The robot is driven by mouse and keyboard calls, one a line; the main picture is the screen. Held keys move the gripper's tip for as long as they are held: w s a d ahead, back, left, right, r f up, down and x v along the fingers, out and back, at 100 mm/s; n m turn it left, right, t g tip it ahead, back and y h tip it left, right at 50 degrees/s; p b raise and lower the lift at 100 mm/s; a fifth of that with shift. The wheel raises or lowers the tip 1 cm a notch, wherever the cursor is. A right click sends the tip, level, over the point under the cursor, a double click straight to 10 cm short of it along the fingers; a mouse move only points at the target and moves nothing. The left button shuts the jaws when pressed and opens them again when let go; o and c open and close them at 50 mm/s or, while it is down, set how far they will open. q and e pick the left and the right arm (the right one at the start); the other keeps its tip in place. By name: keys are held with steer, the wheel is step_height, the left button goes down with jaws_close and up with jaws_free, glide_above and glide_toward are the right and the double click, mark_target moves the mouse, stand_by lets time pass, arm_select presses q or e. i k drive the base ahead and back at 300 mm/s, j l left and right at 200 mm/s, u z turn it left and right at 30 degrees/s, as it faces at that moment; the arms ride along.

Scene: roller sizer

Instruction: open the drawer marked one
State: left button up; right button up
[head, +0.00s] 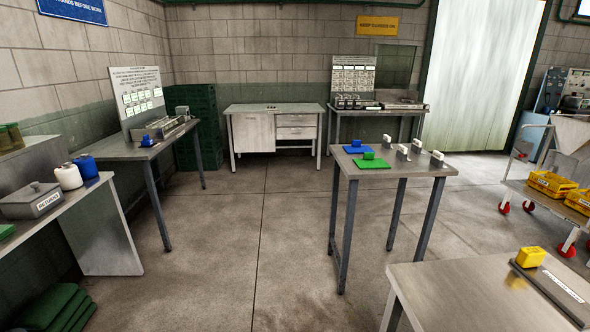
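A grey workbench (250,108) stands against the back wall, across the room. It has a cupboard door (253,134) on its left side and two stacked drawers on its right side. The upper drawer (296,120) and the lower drawer (296,133) both look shut, each with a dark handle line. Any number marks on them are too small to read from here. Neither of my grippers shows in the head view.
A tall table (392,166) with blue and green mats stands right of centre. A side table (130,150) and a counter (60,195) line the left. A metal table (450,290) fills the lower right. Concrete floor (235,220) is open up to the workbench.

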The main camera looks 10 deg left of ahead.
mark_target(282, 120)
steer(key=i+u, duration=0.4)
steer(key=i, duration=3.75)
steer(key=i+j, duration=0.1)
steer(key=i, duration=1.65)
steer(key=i+j, duration=0.1)
steer(key=i, duration=1.6)
steer(key=l+z, duration=0.05)
steer(key=l, duration=0.05)
